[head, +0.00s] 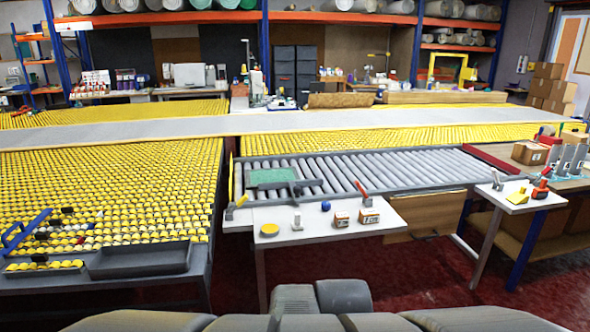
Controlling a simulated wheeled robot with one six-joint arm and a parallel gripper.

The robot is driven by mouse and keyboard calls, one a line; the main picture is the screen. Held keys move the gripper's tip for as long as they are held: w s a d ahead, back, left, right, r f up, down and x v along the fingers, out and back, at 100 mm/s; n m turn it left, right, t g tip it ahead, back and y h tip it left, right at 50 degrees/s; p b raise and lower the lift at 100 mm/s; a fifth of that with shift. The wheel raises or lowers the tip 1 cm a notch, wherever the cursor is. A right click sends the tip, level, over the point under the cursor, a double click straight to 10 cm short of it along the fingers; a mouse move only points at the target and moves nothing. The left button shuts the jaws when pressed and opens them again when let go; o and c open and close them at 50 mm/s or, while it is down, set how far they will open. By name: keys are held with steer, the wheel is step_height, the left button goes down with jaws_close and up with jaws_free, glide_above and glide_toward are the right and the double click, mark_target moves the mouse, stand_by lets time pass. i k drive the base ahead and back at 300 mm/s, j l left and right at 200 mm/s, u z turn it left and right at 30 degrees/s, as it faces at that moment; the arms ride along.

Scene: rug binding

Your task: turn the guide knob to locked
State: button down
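I cannot tell for sure which part is the guide knob. A small blue round knob-like piece (325,206) sits on the white table (350,232) in front of the grey roller conveyor (400,168). A red-handled lever (362,193) stands at the conveyor's front edge, to the right of the blue piece. A yellow-handled lever (237,204) stands at the table's left corner. No locked marking is readable. My gripper is not in view; only grey parts of my own body show at the bottom.
A yellow disc (270,229), a pale block (297,222) and small boxes (369,216) stand on the white table. A green piece (270,177) lies on the rollers. A second white stand (520,200) with red-handled tools is at right. Red floor is free between them.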

mark_target(326, 205)
steer(key=i+j+u, duration=0.1)
steer(key=i, duration=0.75)
steer(key=i+j+u, duration=0.1)
steer(key=i, duration=0.8)
steer(key=j, duration=0.1)
